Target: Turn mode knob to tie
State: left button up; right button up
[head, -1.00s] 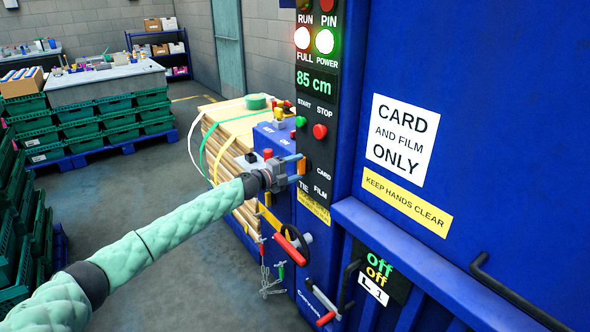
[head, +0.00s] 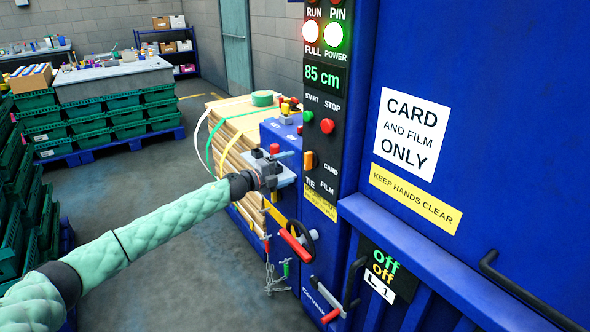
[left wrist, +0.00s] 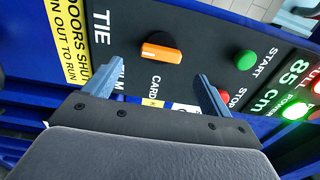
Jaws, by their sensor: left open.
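The orange mode knob (head: 308,160) is on the black control panel (head: 322,130) of the blue machine, below the START and STOP buttons. In the left wrist view the knob (left wrist: 161,54) lies lengthwise across the picture, with TIE to its left and CARD and FILM below it. My left gripper (head: 286,168) is open and empty just left of the panel, apart from the knob. In the left wrist view its two fingers (left wrist: 155,86) are spread, with the knob beyond the gap. My right gripper is not in view.
A green start button (head: 304,116) and red stop button (head: 327,126) sit above the knob. A red-handled wheel (head: 297,241) and hanging chains are below. A stack of cardboard (head: 228,135) stands behind my left gripper.

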pick_arm(q)
jog(key=shift+s+a, duration=0.45)
jog(key=shift+a, duration=0.15)
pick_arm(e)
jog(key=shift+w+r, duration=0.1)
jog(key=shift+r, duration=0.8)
